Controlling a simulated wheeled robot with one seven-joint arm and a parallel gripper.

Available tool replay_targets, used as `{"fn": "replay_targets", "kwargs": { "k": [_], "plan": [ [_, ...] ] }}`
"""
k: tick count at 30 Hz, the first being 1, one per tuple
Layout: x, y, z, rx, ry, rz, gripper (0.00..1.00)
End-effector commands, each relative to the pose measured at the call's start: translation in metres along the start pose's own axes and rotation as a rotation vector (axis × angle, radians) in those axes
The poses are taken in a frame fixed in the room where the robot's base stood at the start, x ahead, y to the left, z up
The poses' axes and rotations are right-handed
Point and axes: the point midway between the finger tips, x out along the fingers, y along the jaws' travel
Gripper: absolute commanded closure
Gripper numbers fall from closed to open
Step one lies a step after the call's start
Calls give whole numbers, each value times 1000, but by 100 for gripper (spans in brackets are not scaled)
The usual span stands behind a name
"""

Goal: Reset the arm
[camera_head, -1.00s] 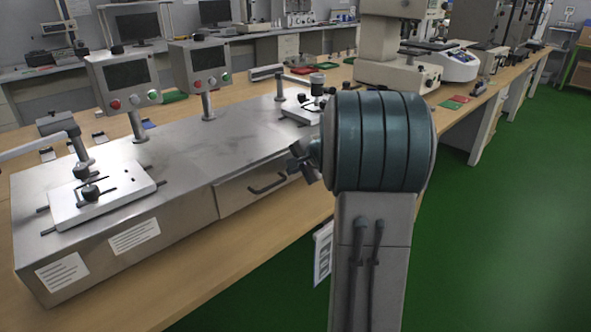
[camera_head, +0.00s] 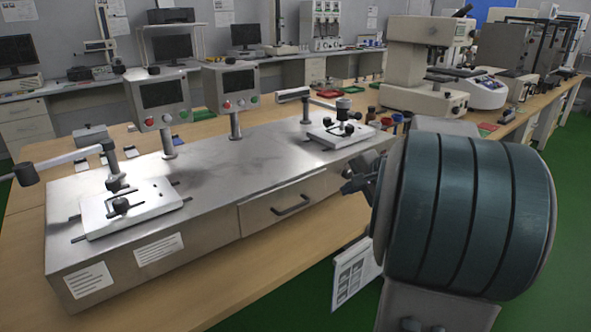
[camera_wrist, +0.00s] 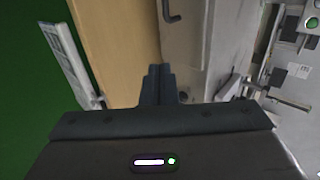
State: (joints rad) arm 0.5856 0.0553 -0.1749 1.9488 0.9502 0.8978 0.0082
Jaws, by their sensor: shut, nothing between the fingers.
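My gripper (camera_wrist: 158,84) shows in the wrist view with its two dark fingers together and nothing between them. It points toward the wooden table edge and the front of the metal test bench. In the head view, my gripper (camera_head: 362,180) is a small dark shape left of my large teal arm joint, in front of the right end of the bench. Most of my arm is hidden behind that joint.
The metal test bench (camera_head: 210,215) with two fixtures and two control boxes stands on the wooden table (camera_head: 225,290). Green floor (camera_head: 568,215) is open at the right.

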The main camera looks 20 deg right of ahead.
Motion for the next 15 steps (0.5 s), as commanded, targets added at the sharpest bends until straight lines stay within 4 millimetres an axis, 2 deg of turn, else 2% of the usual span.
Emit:
{"fn": "replay_targets", "kwargs": {
  "k": [5, 8, 11, 15],
  "plan": [
    [-2, -3, 5, -12, -6, 6, 100],
    [-9, -12, 28, -65, -36, 37, 100],
    [-23, -25, 69, -173, -89, 96, 100],
    [-50, -33, 137, -385, -175, 206, 100]
  ]
}}
